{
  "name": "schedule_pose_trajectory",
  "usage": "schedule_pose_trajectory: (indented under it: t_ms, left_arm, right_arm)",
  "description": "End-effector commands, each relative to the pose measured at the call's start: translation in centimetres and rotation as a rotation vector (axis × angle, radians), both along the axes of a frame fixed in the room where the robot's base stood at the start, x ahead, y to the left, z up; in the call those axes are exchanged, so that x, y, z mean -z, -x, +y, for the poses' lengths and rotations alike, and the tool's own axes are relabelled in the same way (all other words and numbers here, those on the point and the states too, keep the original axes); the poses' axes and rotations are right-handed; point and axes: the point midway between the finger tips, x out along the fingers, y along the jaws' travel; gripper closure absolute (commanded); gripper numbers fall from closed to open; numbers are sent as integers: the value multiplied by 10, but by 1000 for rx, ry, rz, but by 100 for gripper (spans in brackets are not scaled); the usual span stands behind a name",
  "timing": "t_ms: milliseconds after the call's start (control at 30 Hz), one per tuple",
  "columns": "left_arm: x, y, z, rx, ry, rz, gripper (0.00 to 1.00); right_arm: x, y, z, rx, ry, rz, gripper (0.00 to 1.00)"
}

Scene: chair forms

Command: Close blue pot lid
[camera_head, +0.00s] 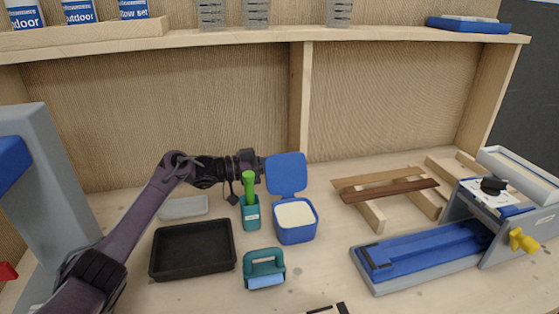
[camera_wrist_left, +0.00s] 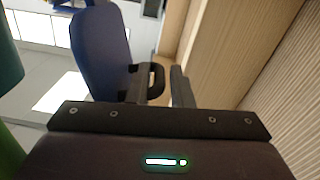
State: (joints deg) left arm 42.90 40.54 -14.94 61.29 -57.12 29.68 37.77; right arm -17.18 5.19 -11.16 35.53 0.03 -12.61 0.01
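The blue pot (camera_head: 295,235) stands on the bench with pale contents showing inside. Its blue lid (camera_head: 287,174) stands upright at the pot's back edge, so the pot is open. My left gripper (camera_head: 262,168) reaches in from the left and is level with the lid, at its left edge. In the left wrist view the lid (camera_wrist_left: 100,55) rises close by the left finger, and the fingers (camera_wrist_left: 156,88) are apart with a gap between them. I cannot tell whether a finger touches the lid. My right gripper cannot be made out.
A teal holder (camera_head: 251,217) with a green handle stands just left of the pot. A black tray (camera_head: 192,250), a grey dish (camera_head: 183,207) and a teal tool (camera_head: 264,269) lie nearby. Wooden strips (camera_head: 390,191) and a blue-grey machine (camera_head: 425,248) stand right. A shelf (camera_head: 270,47) runs above.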

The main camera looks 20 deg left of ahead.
Motion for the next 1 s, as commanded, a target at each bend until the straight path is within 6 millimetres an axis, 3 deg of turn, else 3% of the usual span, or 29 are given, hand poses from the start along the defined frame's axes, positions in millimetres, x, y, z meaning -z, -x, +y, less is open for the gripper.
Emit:
schedule_pose_trajectory:
  t_ms: [333, 500, 1000]
  left_arm:
    - [0, -4, -5, -1, -1, 0, 80]
    - [0, -4, -5, -1, -1, 0, 100]
    - [-6, 3, -9, 0, -70, -89, 100]
  right_arm:
    - [-1, 1, 14, -1, -18, 2, 80]
    - [-1, 1, 18, -3, -22, 2, 80]
    - [-2, 1, 9, -3, -11, 1, 80]
